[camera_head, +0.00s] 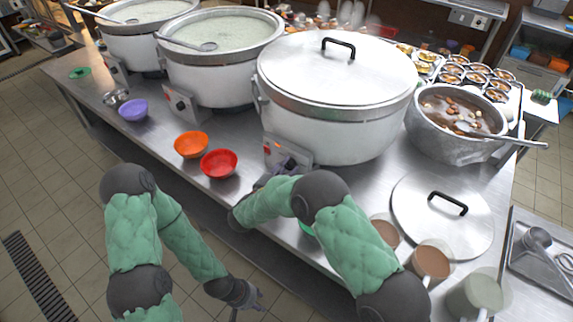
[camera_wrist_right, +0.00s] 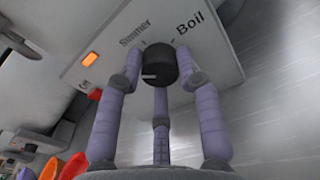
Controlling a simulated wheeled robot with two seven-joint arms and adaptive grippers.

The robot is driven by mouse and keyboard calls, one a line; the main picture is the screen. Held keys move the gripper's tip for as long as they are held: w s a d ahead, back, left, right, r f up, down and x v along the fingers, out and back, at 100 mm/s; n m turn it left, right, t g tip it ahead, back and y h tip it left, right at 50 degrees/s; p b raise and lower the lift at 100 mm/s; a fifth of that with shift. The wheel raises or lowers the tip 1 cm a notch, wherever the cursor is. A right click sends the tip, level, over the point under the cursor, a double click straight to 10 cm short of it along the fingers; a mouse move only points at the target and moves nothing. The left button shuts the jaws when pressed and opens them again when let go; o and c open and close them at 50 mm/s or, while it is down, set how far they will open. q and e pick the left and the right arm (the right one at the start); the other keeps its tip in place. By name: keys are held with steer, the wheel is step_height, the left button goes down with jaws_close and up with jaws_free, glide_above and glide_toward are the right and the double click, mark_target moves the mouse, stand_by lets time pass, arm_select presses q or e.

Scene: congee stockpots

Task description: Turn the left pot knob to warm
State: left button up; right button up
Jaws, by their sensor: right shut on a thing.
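The leftmost pot (camera_head: 142,42) stands at the back left with its control box (camera_head: 115,70) on its front; its knob is too small to read. My right gripper (camera_head: 268,180) is at the control box (camera_head: 287,153) of the lidded pot at picture right. In the right wrist view its three fingers (camera_wrist_right: 160,85) are closed around a black knob (camera_wrist_right: 160,63) on a white panel (camera_wrist_right: 215,60). "Simmer" and "Boil" are printed above the knob, and a pale mark shows on its lower left. No "warm" label is legible. My left gripper (camera_head: 243,298) hangs low before the counter, fingers apart and empty.
The lidded pot (camera_head: 335,120) and an open middle pot (camera_head: 215,75) stand on the counter. Orange (camera_head: 191,145), red (camera_head: 219,163) and purple (camera_head: 133,110) bowls lie along the front edge. A loose lid (camera_head: 442,222) and brown cups (camera_head: 430,262) are at right.

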steer(key=shift+n+p, duration=0.95)
steer(key=shift+n, duration=0.95)
steer(key=o, duration=1.1)
steer(key=shift+o, duration=0.2)
steer(key=v, duration=0.7)
steer(key=shift+s+a, duration=0.2)
steer(key=shift+a, duration=0.05)
steer(key=shift+r, duration=0.1)
